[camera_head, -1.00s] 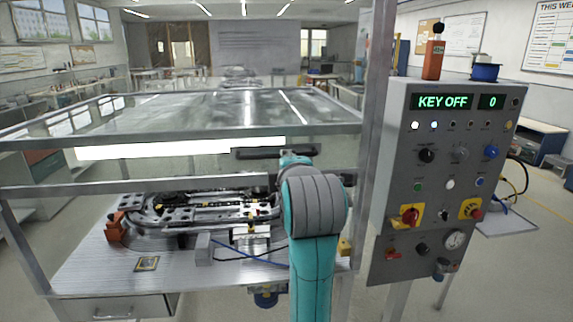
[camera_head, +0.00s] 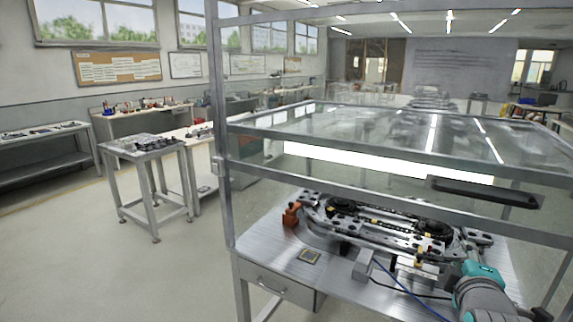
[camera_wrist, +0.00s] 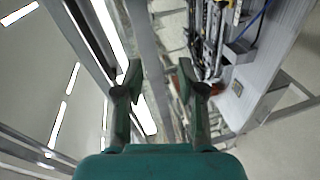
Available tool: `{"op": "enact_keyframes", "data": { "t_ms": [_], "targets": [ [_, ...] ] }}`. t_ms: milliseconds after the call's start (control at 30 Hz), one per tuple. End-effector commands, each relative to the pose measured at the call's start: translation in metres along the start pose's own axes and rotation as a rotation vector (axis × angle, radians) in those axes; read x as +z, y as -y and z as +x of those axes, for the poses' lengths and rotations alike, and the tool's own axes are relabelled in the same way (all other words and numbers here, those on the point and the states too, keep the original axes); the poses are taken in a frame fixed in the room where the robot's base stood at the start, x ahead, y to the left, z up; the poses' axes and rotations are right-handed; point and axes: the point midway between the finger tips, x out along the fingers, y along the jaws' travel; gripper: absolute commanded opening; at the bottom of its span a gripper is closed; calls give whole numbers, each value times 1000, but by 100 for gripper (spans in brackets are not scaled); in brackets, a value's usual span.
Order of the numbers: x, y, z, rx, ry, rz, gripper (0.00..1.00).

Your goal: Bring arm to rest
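My arm (camera_head: 484,292), teal with grey joint covers, shows at the lower right of the head view, in front of the enclosure's table. Its outer end is hidden or out of the picture there. In the wrist view my gripper (camera_wrist: 159,78) has its two fingers apart, with nothing between them. Beyond the fingers are metal frame bars, and the ring track (camera_wrist: 205,35) on its table appears sideways at the upper right. In the head view the ring track (camera_head: 350,222) lies on the metal table (camera_head: 262,250).
A glass-sided metal frame (camera_head: 222,130) with a dark handle (camera_head: 485,192) surrounds the table, close to my arm. A drawer (camera_head: 275,285) is below. A small workbench (camera_head: 150,150) stands at left. The floor (camera_head: 90,260) at lower left is clear.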

Motion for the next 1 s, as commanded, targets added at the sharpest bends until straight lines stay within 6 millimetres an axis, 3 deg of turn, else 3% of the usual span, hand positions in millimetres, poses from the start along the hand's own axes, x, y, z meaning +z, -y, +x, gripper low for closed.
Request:
{"op": "enact_keyframes", "data": {
  "t_ms": [33,100,467,767,1000],
  "targets": [
    [-1,21,-1,-12,-13,17,39],
    [-3,44,-3,-17,-32,49,39],
    [-7,156,-35,-64,-137,236,39],
    [-2,238,-85,-127,-216,419,39],
    [9,291,-138,-191,-265,579,39]
  ]
}}
